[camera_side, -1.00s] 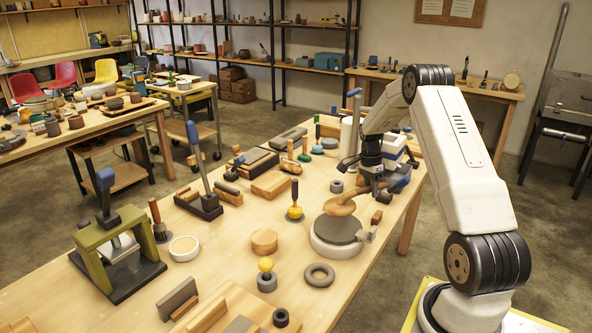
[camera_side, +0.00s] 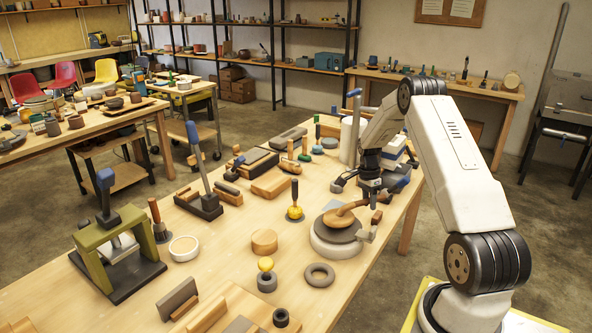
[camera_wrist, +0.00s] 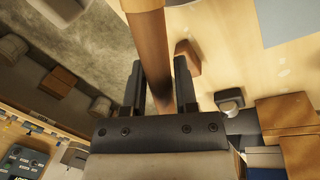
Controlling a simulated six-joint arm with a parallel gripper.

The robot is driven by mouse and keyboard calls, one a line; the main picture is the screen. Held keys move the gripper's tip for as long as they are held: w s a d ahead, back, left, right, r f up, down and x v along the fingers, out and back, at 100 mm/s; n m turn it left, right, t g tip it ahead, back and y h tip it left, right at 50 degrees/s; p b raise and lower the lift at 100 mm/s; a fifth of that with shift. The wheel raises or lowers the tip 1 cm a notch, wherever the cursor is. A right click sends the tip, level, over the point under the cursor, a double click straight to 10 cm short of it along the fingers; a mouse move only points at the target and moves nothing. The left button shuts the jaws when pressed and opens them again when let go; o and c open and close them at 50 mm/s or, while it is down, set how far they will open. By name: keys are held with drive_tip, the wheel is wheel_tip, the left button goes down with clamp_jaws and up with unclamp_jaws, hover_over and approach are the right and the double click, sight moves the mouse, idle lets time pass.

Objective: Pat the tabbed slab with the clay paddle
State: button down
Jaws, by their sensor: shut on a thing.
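The clay paddle (camera_side: 340,218) is wooden, with a rounded head and a handle. My gripper (camera_side: 372,197) is shut on its handle, which also shows between the fingers (camera_wrist: 160,88) in the wrist view as a brown bar (camera_wrist: 150,45). The paddle head overlaps the dark grey disc (camera_side: 334,236) on top of a round white base (camera_side: 334,249); I cannot tell if they touch. A small grey part sticks out at the base's right side. I cannot tell for sure which piece is the tabbed slab. A flat blue-grey piece (camera_side: 333,206) lies behind the paddle.
A green press (camera_side: 115,250) is farther left. Blocks and tools crowd the back of the table.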

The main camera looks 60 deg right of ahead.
drive_tip(key=shift+r, duration=2.35)
drive_tip(key=shift+f, duration=0.25)
wheel_tip(320, 180, down, 6)
drive_tip(key=shift+s+r, duration=0.1)
drive_tip(key=shift+r, duration=4.75)
